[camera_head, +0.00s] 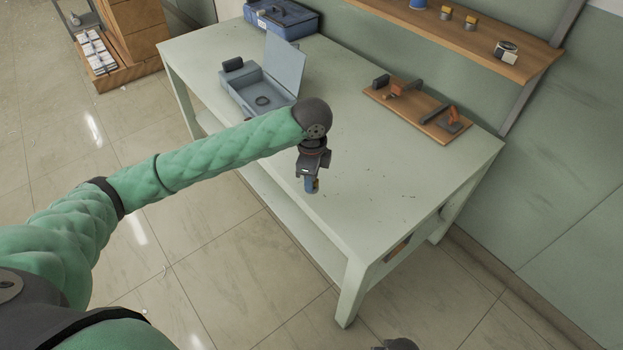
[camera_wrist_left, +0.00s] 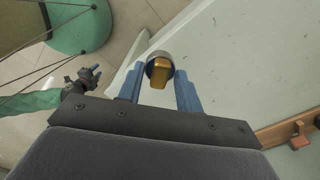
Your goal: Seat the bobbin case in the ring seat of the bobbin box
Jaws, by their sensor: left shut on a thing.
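The bobbin box (camera_head: 243,97) is a grey-blue case with its lid up, on the left part of the pale table. A dark ring, seemingly the ring seat (camera_head: 262,100), lies inside it. My left gripper (camera_head: 311,187) is shut on the bobbin case and points down near the table's front edge, right of and nearer than the box. In the left wrist view the bobbin case (camera_wrist_left: 159,69) is a round silver piece with a gold latch, between the blue fingertips. My right gripper (camera_wrist_left: 92,76) shows small at the left of that view; its jaw state is unclear.
A blue toolbox (camera_head: 283,20) stands at the table's back left. A wooden board with clamps (camera_head: 417,110) lies at the back right. A wall shelf (camera_head: 470,38) with small jars overhangs the back. The table's middle and right front are clear.

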